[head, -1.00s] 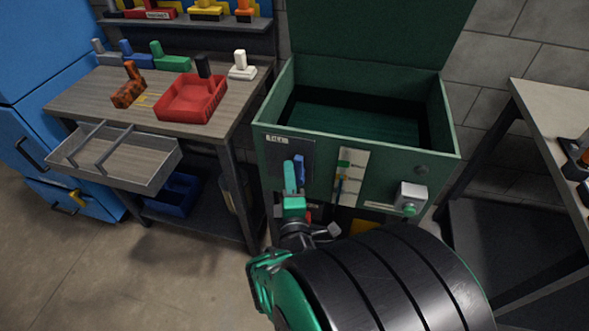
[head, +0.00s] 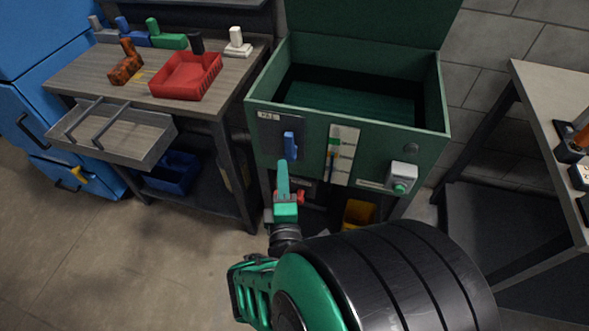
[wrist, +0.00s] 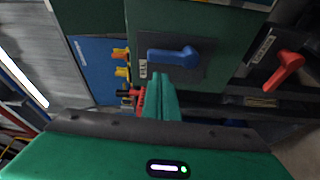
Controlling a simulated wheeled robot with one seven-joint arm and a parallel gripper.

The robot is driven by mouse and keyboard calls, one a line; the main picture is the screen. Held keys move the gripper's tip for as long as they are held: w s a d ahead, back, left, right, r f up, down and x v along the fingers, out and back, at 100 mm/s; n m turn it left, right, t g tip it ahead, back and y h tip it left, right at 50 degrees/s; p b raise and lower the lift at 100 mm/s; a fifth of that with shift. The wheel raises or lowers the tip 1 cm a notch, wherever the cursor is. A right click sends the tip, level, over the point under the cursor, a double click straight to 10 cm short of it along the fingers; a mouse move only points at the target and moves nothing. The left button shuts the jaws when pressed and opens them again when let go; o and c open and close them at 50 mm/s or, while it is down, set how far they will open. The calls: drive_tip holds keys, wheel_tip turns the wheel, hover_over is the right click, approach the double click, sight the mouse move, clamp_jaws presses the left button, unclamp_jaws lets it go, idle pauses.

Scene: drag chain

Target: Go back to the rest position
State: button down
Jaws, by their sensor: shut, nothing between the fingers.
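My gripper (head: 282,165) points up the picture in front of a green open-lidded box (head: 350,125). Its green fingers are shut with nothing between them. They also show in the wrist view (wrist: 161,82). A blue lever handle (head: 289,145) sits on a dark plate (head: 270,128) on the box's front, just beyond the fingertips. In the wrist view the blue lever (wrist: 174,55) lies above the fingers, with a visible gap between them.
A workbench (head: 88,88) at left holds a red tray (head: 184,88) and several blocks; its drawer (head: 115,150) is open. A grey button box (head: 402,176) is on the green box's front. Another table (head: 540,90) stands at right. Floor at left is clear.

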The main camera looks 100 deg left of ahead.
drive_tip(key=shift+s, duration=0.25)
